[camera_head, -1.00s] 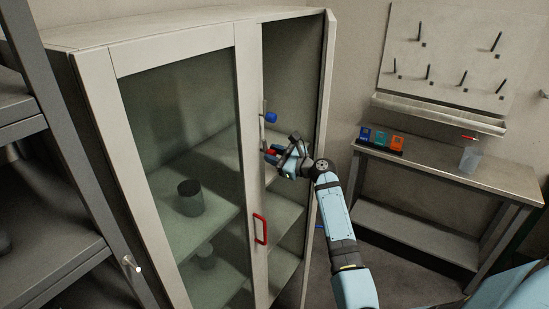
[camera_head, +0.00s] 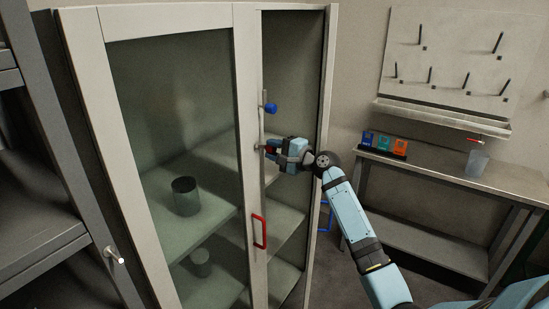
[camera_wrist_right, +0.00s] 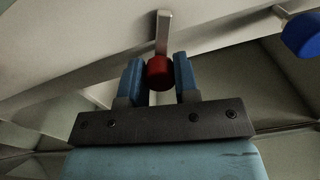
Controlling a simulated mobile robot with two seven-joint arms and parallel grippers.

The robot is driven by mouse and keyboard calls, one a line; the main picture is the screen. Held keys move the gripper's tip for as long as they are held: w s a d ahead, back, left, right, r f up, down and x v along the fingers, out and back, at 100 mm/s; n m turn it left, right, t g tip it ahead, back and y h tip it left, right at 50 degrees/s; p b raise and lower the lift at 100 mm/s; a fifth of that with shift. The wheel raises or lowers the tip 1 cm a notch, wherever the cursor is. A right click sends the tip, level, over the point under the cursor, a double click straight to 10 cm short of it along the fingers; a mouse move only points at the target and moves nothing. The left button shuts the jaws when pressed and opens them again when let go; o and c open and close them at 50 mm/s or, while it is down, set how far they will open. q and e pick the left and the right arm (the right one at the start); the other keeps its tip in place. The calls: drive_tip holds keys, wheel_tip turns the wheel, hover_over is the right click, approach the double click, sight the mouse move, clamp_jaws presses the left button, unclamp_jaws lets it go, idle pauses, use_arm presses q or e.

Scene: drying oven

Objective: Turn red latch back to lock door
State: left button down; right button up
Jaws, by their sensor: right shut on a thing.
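The red latch knob (camera_wrist_right: 159,72) sits on a metal bar at the inner edge of the glass door (camera_head: 245,180). In the right wrist view it is between the two blue fingers of my right gripper (camera_wrist_right: 159,80), which is shut on it. In the head view my right gripper (camera_head: 273,149) reaches in from the right at the latch, hiding most of the red knob. A blue knob (camera_head: 271,108) is just above; it also shows in the right wrist view (camera_wrist_right: 303,35). The glass door has a red handle (camera_head: 259,231) and looks closed. My left gripper is not in view.
A dark cylinder (camera_head: 186,196) stands behind the glass. A bench (camera_head: 450,175) with small colored boxes is at right; a dark rack (camera_head: 45,230) is at left.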

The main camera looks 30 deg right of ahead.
drive_tip(key=n+b, duration=0.2)
drive_tip(key=n, duration=0.1)
drive_tip(key=shift+r+n+b, duration=0.1)
drive_tip(key=shift+n+b, duration=0.3)
use_arm(q)
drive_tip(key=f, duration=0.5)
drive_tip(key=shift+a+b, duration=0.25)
drive_tip(key=shift+b, duration=0.15)
use_arm(e)
drive_tip(key=shift+n, duration=0.5)
drive_tip(key=shift+r, duration=0.1)
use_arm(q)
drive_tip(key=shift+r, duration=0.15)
use_arm(e)
drive_tip(key=o, duration=0.7)
drive_tip(key=shift+w, duration=0.1)
drive_tip(key=shift+o, duration=1.1)
drive_tip(key=shift+n, duration=0.3)
drive_tip(key=shift+w+a, duration=0.1)
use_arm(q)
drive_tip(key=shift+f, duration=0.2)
